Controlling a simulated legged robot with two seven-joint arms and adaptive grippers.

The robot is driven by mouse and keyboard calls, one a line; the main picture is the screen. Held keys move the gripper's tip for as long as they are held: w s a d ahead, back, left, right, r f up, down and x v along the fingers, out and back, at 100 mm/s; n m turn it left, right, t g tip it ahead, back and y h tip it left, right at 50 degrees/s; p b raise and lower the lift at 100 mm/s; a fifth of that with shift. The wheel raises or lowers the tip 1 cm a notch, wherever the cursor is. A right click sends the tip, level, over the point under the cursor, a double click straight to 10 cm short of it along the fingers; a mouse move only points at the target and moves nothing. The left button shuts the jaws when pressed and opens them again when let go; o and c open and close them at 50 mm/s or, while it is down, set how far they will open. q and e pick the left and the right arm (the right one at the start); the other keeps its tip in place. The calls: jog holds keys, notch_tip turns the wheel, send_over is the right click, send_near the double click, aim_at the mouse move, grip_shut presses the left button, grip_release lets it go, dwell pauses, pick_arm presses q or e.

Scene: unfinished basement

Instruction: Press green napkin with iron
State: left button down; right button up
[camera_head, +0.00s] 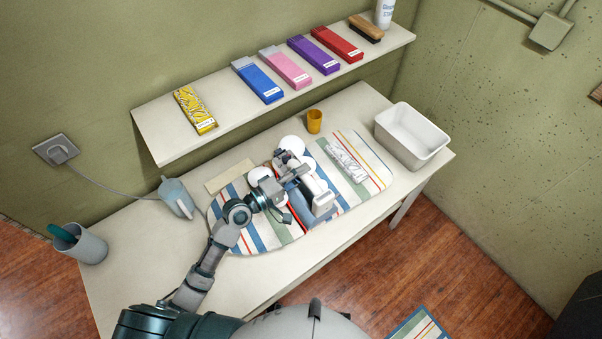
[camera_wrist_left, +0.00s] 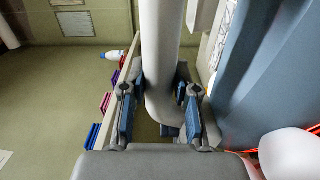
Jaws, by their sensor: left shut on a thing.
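My left gripper (camera_head: 296,178) reaches over the striped ironing board (camera_head: 250,237) on the table and is shut on a pale handle. The handle (camera_wrist_left: 160,60) runs between its fingers (camera_wrist_left: 160,112) in the left wrist view. A large blue-grey surface (camera_wrist_left: 262,80) fills the right of the wrist view. I cannot make out a green napkin apart from the board's green stripes. My right gripper is out of view.
A white patterned cloth (camera_head: 346,160) lies on the board's right part. A shelf (camera_head: 235,110) overhangs the back.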

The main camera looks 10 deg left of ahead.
aim_at(297, 162)
pick_arm(q)
jog(key=shift+w+a+r+b, duration=0.1)
jog(key=shift+w+a+b, duration=0.5)
jog(key=shift+w+a, duration=0.6)
dwell(0.3)
jog(key=shift+s+d+p, duration=0.25)
jog(key=shift+s+p, duration=0.05)
jog(key=shift+p, duration=0.05)
dwell(0.4)
jog(key=shift+s+d, duration=0.25)
jog(key=shift+d, duration=0.05)
dwell(0.7)
notch_tip(297, 162, up, 4)
jog(key=p, duration=0.3)
jog(key=shift+f+p, duration=0.2)
jog(key=shift+p, duration=0.2)
notch_tip(297, 162, up, 6)
jog(key=p, duration=0.5)
jog(key=shift+f+p, duration=0.1)
jog(key=shift+p, duration=0.25)
jog(key=shift+f, duration=0.1)
